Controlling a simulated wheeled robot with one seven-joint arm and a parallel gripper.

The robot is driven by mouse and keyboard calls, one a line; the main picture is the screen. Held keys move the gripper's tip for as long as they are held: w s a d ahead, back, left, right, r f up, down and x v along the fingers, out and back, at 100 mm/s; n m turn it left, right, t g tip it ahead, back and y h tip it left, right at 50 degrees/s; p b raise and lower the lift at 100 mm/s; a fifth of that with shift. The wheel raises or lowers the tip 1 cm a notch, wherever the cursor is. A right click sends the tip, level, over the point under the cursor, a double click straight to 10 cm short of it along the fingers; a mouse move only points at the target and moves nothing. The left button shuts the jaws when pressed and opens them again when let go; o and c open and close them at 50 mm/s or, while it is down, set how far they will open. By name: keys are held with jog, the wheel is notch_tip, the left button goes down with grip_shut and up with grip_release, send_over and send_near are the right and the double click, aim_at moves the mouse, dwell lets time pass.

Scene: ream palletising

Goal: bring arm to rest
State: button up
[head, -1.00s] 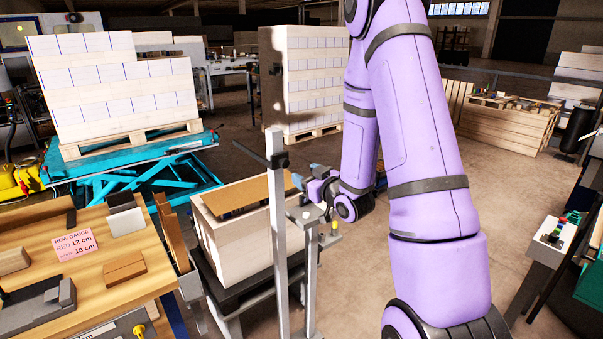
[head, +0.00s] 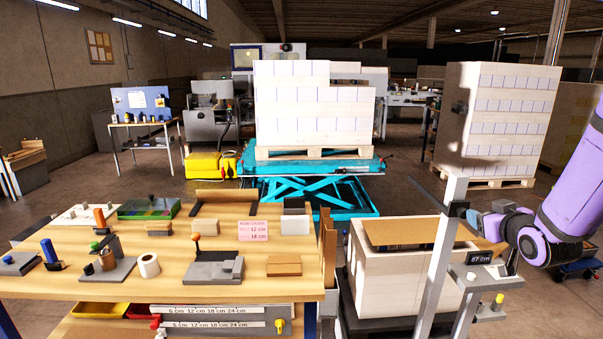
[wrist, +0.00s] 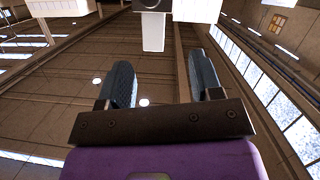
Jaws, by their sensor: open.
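My purple arm (head: 575,205) shows at the right of the head view, bent, with its wrist end behind the grey post. My gripper (wrist: 157,85) is open and empty in the wrist view. In the head view the gripper is partly hidden by the post and a small display reading 87 cm.
A wooden bench (head: 120,288) with tools and blocks is at front left. A teal lift table (head: 330,192) bears a pallet of stacked reams (head: 312,115). An open carton (head: 385,270) stands beside the grey post (head: 440,255). Another full pallet (head: 500,120) stands at back right.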

jog(key=s+a+r+g, duration=0.3)
jog(key=s+a+r, duration=0.1)
jog(key=s, duration=0.5)
jog(key=s+a+r+m+g, duration=0.1)
jog(key=s+a+r+g, duration=0.2)
jog(key=s, duration=0.7)
jog(key=s+a+r+m+g, duration=0.1)
jog(key=s+a+r+g, duration=0.3)
jog(key=s, duration=0.6)
notch_tip(320, 180, up, 2)
jog(key=shift+s+a+r+y, duration=0.15)
jog(key=shift+s+a+y, duration=0.15)
jog(key=shift+a, duration=0.9)
jog(key=shift+w, duration=0.1)
